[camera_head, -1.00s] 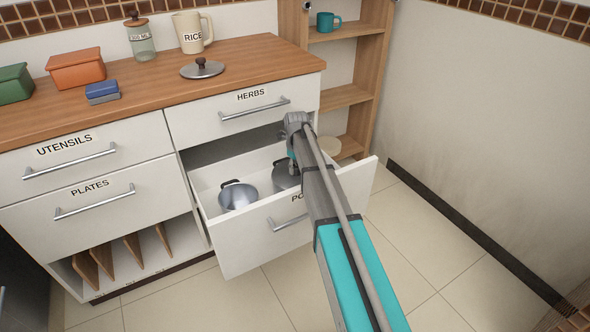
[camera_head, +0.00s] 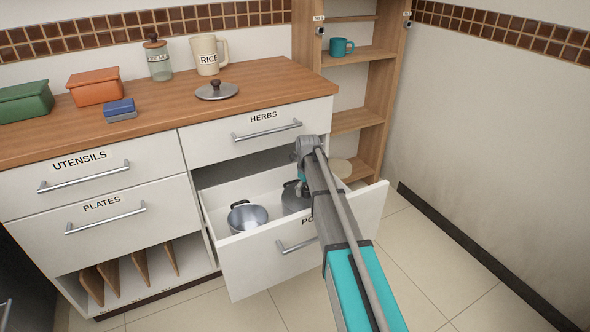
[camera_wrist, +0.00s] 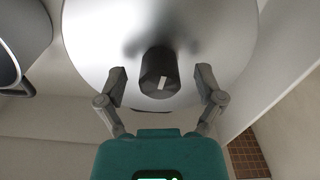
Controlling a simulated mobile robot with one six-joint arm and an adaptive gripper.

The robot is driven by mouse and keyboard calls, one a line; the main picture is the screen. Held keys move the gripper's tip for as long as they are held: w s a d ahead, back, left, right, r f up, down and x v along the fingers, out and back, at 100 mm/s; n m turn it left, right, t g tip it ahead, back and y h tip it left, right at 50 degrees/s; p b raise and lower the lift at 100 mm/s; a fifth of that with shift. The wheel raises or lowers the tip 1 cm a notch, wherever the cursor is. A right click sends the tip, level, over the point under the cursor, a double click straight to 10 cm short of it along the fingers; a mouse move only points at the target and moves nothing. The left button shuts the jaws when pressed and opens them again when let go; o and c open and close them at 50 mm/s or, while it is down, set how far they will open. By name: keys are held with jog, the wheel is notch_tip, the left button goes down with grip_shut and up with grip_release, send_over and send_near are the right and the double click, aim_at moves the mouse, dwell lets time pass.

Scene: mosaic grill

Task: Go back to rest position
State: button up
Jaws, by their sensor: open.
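My gripper (camera_wrist: 160,72) is open, with its two fingers on either side of a dark knob (camera_wrist: 158,82) and gaps on both sides. The knob is on a round metal lid (camera_wrist: 95,45). In the head view my arm reaches over the open drawer (camera_head: 268,262) labelled with a partly hidden word starting "PO", and the fingertips are hidden. A grey pot (camera_head: 294,198) under my wrist is partly covered by the arm. An open pot (camera_head: 247,217) stands to its left in the drawer, and its edge shows in the wrist view (camera_wrist: 20,35).
The wooden counter (camera_head: 160,121) holds another lid (camera_head: 216,91), a RICE jug (camera_head: 207,56), a glass jar (camera_head: 158,62), and orange (camera_head: 96,88), green (camera_head: 24,103) and blue (camera_head: 119,108) containers. A shelf (camera_head: 358,122) with a teal mug (camera_head: 341,47) stands right. Floor at right is clear.

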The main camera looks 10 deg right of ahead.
jog(key=shift+r, duration=0.1)
jog(key=shift+s+r+n+p, duration=0.3)
jog(key=shift+s+r+p, duration=0.15)
jog(key=shift+r+p, duration=0.15)
jog(key=s+r+n+p, duration=1.4)
jog(key=r+n+p, duration=0.1)
jog(key=r+p, duration=0.3)
jog(key=s+a+r+n+p, duration=0.1)
jog(key=s+r+n+p, duration=1.3)
jog(key=r+p, duration=0.4)
jog(key=shift+a+n, duration=0.25)
jog(key=shift+n, duration=0.35)
